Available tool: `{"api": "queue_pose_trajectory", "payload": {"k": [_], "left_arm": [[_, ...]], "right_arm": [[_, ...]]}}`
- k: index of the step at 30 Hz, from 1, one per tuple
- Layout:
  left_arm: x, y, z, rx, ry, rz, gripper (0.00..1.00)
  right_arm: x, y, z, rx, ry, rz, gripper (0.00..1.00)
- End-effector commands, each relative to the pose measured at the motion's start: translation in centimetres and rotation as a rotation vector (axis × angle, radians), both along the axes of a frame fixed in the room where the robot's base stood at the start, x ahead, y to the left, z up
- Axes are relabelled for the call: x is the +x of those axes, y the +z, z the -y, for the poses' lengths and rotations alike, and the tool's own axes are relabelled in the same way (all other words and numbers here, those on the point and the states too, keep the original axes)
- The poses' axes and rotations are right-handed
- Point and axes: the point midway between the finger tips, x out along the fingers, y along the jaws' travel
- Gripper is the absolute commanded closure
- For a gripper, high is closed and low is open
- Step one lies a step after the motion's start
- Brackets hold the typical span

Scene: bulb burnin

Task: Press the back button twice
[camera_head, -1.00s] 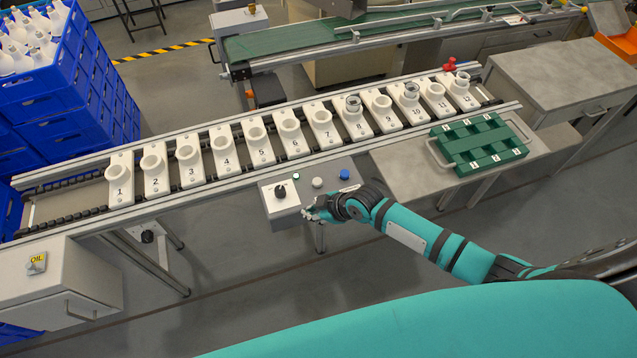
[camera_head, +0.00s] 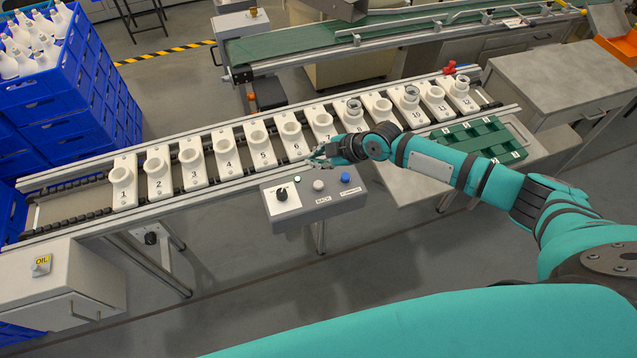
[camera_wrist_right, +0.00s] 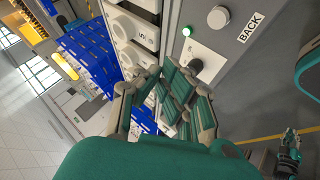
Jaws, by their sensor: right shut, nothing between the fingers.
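The control box (camera_head: 335,205) stands at the front edge of the conveyor. Its back button is a pale round button (camera_head: 318,185) above the "BACK" label (camera_head: 323,200); the button also shows at the top of the right wrist view (camera_wrist_right: 218,17). My right gripper (camera_head: 318,158) is shut and empty. It hovers over the box's far edge, beyond the back button in the head view, apparently not touching it. In the right wrist view its fingers (camera_wrist_right: 183,97) are below the button. What looks like my left gripper (camera_wrist_right: 290,150) is small at lower right there; its jaws are unclear.
The box also carries a black knob (camera_head: 283,193), a lit green lamp (camera_head: 297,180) and a blue button (camera_head: 345,177). Behind it runs a row of numbered white holders (camera_head: 227,168), some with glass pieces. A green tray (camera_head: 485,143) lies right, partly behind my arm.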

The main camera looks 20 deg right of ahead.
Motion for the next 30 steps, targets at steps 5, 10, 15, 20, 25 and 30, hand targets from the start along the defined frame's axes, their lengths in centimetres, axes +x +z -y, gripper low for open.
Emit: {"api": "queue_pose_trajectory", "payload": {"k": [5,10,15,20,25,30], "left_arm": [[0.0,-0.1,-0.1,0.001,-0.002,0.000,1.00],[0.0,-0.8,-0.2,0.002,-0.002,0.000,1.00],[0.0,-2.1,-0.2,0.002,-0.002,0.000,1.00],[0.0,-3.6,-0.2,0.002,-0.002,0.000,1.00],[0.0,-5.8,-0.2,0.003,-0.002,0.000,1.00],[0.0,-6.8,-0.2,0.003,-0.002,0.000,1.00]], "right_arm": [[0.0,-0.2,0.0,0.001,-0.001,0.000,1.00],[0.0,-1.2,0.0,0.001,-0.001,-0.002,1.00],[-0.1,-3.1,-0.1,0.001,-0.001,-0.003,1.00],[-0.1,-5.5,-0.1,0.002,-0.002,-0.004,1.00],[0.0,-8.0,0.0,0.001,-0.001,-0.001,1.00],[0.0,-8.9,0.0,0.001,-0.001,-0.001,1.00]]}}
